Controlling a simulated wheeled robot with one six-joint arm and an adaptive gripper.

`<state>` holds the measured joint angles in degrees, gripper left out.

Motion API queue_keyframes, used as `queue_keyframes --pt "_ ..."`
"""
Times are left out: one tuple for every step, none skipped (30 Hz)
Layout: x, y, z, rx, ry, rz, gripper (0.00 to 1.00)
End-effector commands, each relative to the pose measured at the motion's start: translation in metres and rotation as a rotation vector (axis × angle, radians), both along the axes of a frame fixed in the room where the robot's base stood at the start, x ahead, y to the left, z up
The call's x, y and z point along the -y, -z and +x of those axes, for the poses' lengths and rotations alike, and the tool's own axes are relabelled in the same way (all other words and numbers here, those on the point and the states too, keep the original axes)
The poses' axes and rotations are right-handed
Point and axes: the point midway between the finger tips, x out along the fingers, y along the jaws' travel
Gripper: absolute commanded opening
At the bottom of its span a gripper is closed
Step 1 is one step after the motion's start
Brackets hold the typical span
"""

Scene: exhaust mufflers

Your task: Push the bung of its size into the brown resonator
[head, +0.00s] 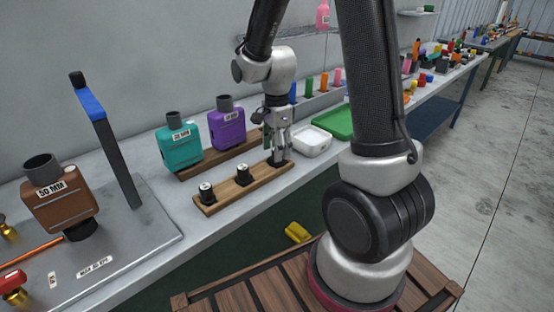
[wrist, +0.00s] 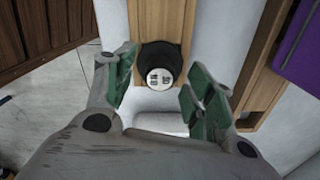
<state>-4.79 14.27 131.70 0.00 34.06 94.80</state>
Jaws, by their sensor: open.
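The brown resonator (head: 60,208) stands on a dark round foot at the left of the head view. It bears a "50 MM" label and has a dark, open-looking neck on top. A wooden rack (head: 225,194) holds a near bung (head: 206,191), a middle bung (head: 243,175) and a far bung (head: 279,158), all black with pale tops. My gripper (head: 276,146) is over the far end of the rack, pointing down. In the wrist view the open green-padded fingers stand either side of the far bung (wrist: 160,65), apart from it.
A teal resonator (head: 179,143) and a purple resonator (head: 227,127) stand on a wooden board behind the rack. A white tray (head: 312,141) and a green tray (head: 335,124) lie right of my gripper. A blue-topped post (head: 118,150) rises beside the brown resonator.

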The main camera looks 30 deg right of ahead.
Motion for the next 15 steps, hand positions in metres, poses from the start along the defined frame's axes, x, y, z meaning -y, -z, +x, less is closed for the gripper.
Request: queue_keyframes --pt "0.0 0.007 0.0 -0.003 0.0 0.0 0.54" --pt "0.0 0.01 0.0 -0.002 0.0 0.0 0.54" --pt "0.0 0.014 0.0 -0.001 0.0 0.0 0.54" --pt "0.0 0.016 0.0 -0.001 0.0 0.0 0.54" --pt "0.0 0.017 0.0 -0.001 0.0 0.0 0.54" --pt "0.0 0.018 0.0 -0.001 0.0 0.0 0.54" --pt "0.0 0.018 0.0 0.0 0.0 0.0 0.54" --pt "0.0 0.018 0.0 0.0 0.0 0.0 0.54" --pt "0.0 0.018 0.0 0.001 0.0 0.0 0.54" --pt "0.0 0.018 0.0 0.0 0.0 0.0 0.54" --pt "0.0 0.018 0.0 0.0 0.0 0.0 0.54" --pt "0.0 0.018 0.0 0.001 0.0 0.0 0.54" --pt "0.0 0.018 0.0 0.001 0.0 0.0 0.54" --pt "0.0 0.018 0.0 0.001 0.0 0.0 0.54" --pt "0.0 0.018 0.0 0.001 0.0 0.0 0.54"
